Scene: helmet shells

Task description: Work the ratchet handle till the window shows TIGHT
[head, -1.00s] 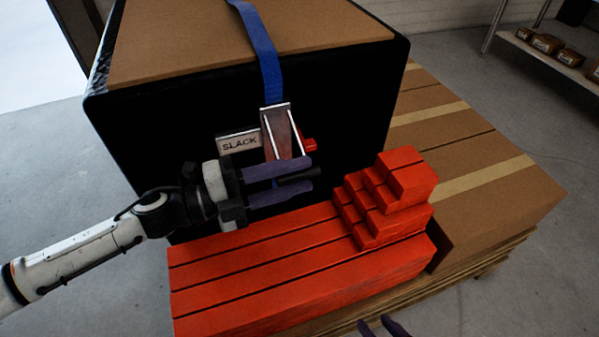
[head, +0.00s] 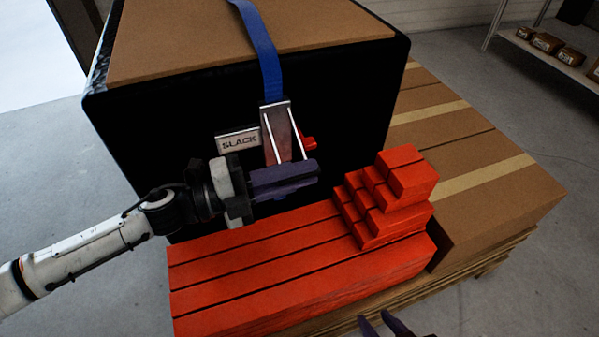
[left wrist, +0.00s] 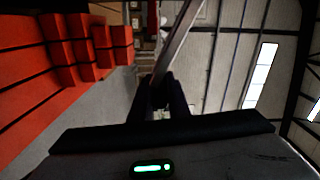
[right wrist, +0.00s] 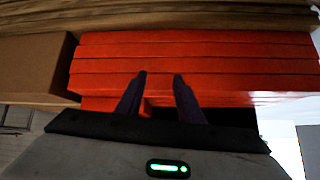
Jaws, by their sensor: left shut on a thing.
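The ratchet (head: 281,130) hangs on the front of the black-wrapped load, below the blue strap (head: 262,45). Its window plate (head: 239,142) to the left reads SLACK. The metal ratchet handle (head: 298,138) points down. My left gripper (head: 314,172) is shut on the grip at the handle's lower end; its fingers hide most of the grip. In the left wrist view the handle's metal arm (left wrist: 180,38) runs away from between the fingertips. My right gripper (head: 372,318) is open and empty at the bottom edge; its fingers stand apart in the right wrist view (right wrist: 160,76).
A red tab (head: 309,142) sticks out right of the ratchet. Red beams (head: 270,275) and stepped red blocks (head: 405,172) lie below and right of my left gripper. Cardboard cartons (head: 490,190) fill the right. A shelf (head: 555,52) stands at the back right.

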